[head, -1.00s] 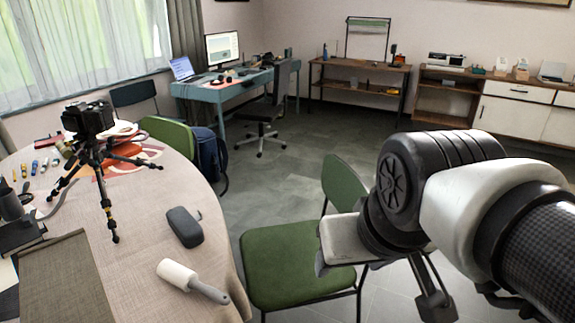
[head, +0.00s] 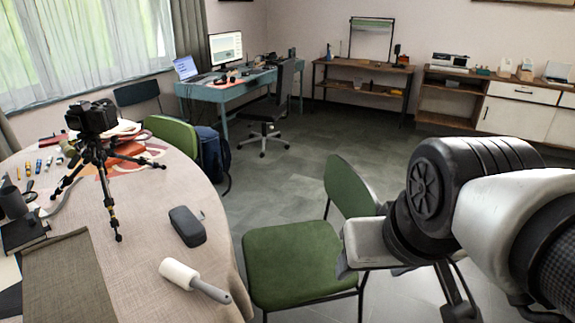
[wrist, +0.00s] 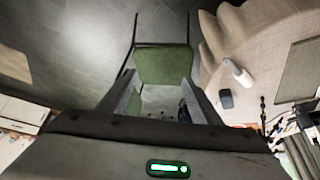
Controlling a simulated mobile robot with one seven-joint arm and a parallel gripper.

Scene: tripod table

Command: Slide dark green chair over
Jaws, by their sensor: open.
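The dark green chair (head: 292,264) stands on the floor at the right side of the round table (head: 140,260). Its upright backrest (head: 348,187) is at the right of the seat, and my gripper hand partly covers its lower edge in the head view. In the wrist view a green panel of the chair (wrist: 163,65) shows beyond the fingers, with dark frame bars at its sides. My gripper (wrist: 161,82) is open, its fingers spread and apart. I see nothing held; whether a finger touches the chair I cannot tell.
A tripod with a camera (head: 98,150), a dark case (head: 187,226) and a lint roller (head: 193,279) are on the table. Another green chair (head: 172,132) is behind the table, with a blue backpack (head: 211,154) beside it. The floor beyond the dark green chair is clear.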

